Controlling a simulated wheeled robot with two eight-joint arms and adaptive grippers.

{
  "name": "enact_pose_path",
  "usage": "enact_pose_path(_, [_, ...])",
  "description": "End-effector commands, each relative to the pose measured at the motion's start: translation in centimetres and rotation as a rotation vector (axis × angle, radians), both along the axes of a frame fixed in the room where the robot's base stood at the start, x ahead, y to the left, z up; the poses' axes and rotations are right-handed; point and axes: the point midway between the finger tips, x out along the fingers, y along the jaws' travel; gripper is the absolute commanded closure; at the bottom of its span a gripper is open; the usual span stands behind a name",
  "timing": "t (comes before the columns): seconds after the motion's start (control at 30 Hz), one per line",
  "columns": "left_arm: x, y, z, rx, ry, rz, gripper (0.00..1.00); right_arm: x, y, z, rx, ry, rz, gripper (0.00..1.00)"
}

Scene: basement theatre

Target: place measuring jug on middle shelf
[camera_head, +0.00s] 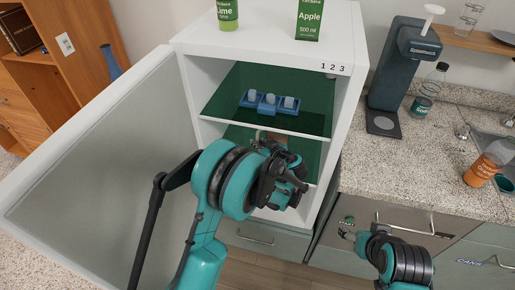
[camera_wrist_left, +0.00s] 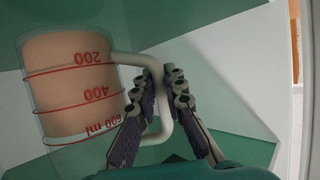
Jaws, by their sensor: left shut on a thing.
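The measuring jug (camera_wrist_left: 70,80) is a clear vessel with red markings and brownish contents, on the left of the left wrist view. My left gripper (camera_wrist_left: 162,76) is shut on its pale handle (camera_wrist_left: 128,58). In the head view my left gripper (camera_head: 288,178) is at the open cabinet front, around the lower shelf's height, and hides most of the jug. The upper visible shelf (camera_head: 225,98) holds a blue tray (camera_head: 268,111); the shelf below (camera_head: 232,134) is partly hidden by my arm. My right gripper (camera_head: 345,234) is at lower right; its jaws are unclear.
The cabinet door (camera_head: 95,150) stands open at left. A green Lime container (camera_head: 227,14) and an Apple carton (camera_head: 309,18) stand on the cabinet top. The counter at right holds a dispenser (camera_head: 401,65) and an orange bottle (camera_head: 487,163).

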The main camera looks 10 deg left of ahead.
Motion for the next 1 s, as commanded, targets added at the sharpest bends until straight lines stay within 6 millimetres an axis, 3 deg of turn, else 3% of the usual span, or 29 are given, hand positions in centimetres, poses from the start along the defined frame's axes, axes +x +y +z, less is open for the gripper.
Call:
enact_pose_path(0.1, [0.00, -0.01, -1.48, 0.000, -0.002, -0.001, 1.00, -0.01, 0.00, -1.02, 0.000, 0.000, 0.000, 0.33])
enact_pose_path(0.47, [-0.01, -0.01, -1.55, 0.000, -0.002, -0.001, 1.00, 0.00, 0.00, -0.85, 0.000, 0.000, 0.000, 0.33])
enact_pose_path(0.5, [-0.03, -0.01, -1.63, 0.000, 0.000, 0.000, 0.82, 0.00, 0.00, -0.85, 0.000, 0.000, 0.000, 0.33])
enact_pose_path(0.57, [-0.03, -0.01, -1.62, 0.000, 0.000, 0.000, 0.69, 0.00, 0.00, -0.85, 0.000, 0.000, 0.000, 0.33])
enact_pose_path(1.0, [-0.72, -0.75, -0.87, -0.001, -0.001, -0.002, 0.69, 0.00, 0.00, -0.29, 0.000, 0.000, 0.000, 0.33])
